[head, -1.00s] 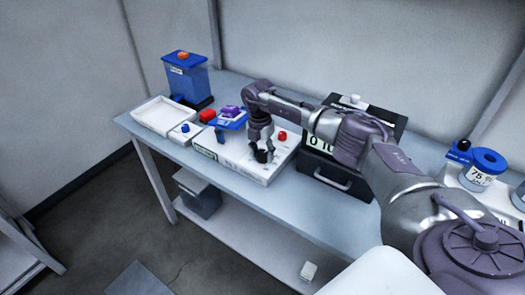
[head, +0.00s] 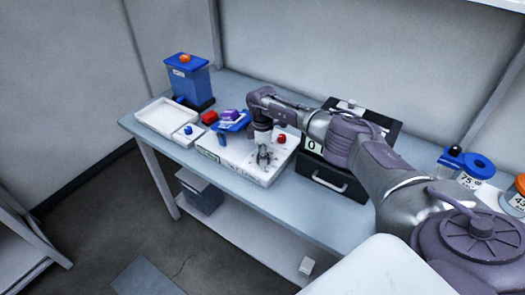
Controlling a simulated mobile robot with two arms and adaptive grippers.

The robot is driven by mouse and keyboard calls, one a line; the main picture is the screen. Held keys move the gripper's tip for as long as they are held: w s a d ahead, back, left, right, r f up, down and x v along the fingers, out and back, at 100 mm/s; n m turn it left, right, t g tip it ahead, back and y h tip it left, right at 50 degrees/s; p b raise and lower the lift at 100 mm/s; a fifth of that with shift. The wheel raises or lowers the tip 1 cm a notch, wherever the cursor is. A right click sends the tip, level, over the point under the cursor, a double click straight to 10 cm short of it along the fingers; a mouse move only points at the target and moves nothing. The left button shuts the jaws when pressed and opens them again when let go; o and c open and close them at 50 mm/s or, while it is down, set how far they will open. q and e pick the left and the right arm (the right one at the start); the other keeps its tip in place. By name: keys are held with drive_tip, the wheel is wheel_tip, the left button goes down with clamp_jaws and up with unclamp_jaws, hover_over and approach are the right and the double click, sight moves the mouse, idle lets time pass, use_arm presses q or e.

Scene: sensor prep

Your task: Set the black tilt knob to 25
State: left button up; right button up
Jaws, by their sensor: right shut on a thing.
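A white box (head: 229,165) with a sloped top stands near the front edge of the table. A red knob (head: 281,139) sits on its top, towards the back right. My right gripper (head: 265,160) points down onto the box's top, to the front left of the red knob. Its jaws are closed around the black tilt knob, which the fingers hide almost wholly. I cannot read the knob's setting or the scale around it. My left gripper is out of view.
A black case (head: 333,181) with a digit display stands right of the box, partly behind my right arm. Left are a white tray (head: 164,131), a red block (head: 209,117) and a blue stand with a purple piece (head: 231,116). A blue container (head: 188,83) stands at the back left.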

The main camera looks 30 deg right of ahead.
drive_tip(key=m+p, duration=0.1)
drive_tip(key=m, duration=0.1)
drive_tip(key=m+p, duration=0.2)
drive_tip(key=m, duration=0.1)
drive_tip(key=shift+w+d+r, duration=0.1)
drive_tip(key=shift+r, duration=0.1)
drive_tip(key=shift+p, duration=0.35)
drive_tip(key=o, duration=1.2)
drive_tip(key=shift+f, duration=0.15)
drive_tip(key=r, duration=1.2)
drive_tip(key=shift+w+d, duration=0.15)
drive_tip(key=shift+d, duration=0.15)
